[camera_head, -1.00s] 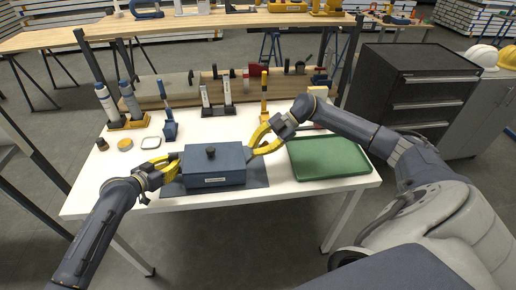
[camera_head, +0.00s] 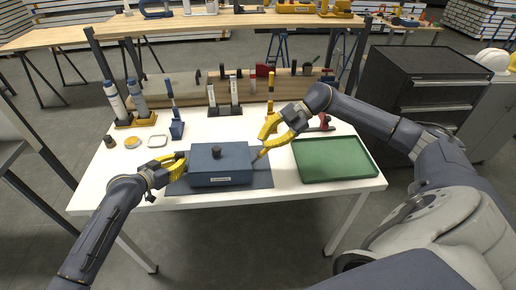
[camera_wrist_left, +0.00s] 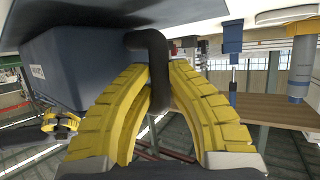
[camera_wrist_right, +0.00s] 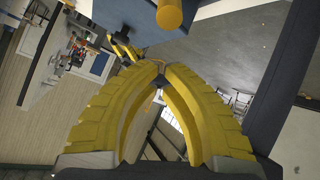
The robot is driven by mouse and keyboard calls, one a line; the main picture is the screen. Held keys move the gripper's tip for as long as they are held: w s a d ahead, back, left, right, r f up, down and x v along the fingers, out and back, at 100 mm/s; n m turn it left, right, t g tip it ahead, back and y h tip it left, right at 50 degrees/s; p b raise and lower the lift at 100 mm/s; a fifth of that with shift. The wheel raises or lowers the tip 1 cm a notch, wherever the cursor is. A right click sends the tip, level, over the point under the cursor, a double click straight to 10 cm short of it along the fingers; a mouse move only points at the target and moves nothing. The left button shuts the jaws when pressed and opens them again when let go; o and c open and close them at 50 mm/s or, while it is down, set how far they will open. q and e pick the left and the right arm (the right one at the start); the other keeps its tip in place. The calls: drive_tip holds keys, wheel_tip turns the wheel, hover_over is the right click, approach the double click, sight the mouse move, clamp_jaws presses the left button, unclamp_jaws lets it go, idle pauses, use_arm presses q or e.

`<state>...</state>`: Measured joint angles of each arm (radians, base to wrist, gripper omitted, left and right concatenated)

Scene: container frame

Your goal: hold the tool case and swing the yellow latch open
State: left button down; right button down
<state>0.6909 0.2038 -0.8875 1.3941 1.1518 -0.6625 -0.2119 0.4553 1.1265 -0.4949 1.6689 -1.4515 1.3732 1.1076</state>
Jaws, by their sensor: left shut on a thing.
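The blue tool case (camera_head: 220,173) with a black knob on its lid sits on a dark mat (camera_head: 262,180) on the white table. My left gripper (camera_head: 181,160) is at the case's left end. In the left wrist view its yellow fingers are shut on the case's black side handle (camera_wrist_left: 150,45). The yellow latch (camera_head: 261,153) sticks out at the case's right end; a yellow round piece near the blue case shows in the right wrist view (camera_wrist_right: 170,15). My right gripper (camera_head: 265,140) is beside the latch, fingertips together, with nothing visible between them.
A green tray (camera_head: 335,160) lies right of the case. Behind stand several upright tools, including a blue one (camera_head: 176,130) and a yellow one (camera_head: 270,108).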

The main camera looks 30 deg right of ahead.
use_arm(q)
drive_tip(key=shift+r, duration=0.15)
use_arm(e)
drive_tip(key=shift+v, duration=2.5)
drive_tip(key=shift+r, duration=0.1)
use_arm(q)
drive_tip(key=c, duration=1.3)
unclamp_jaws()
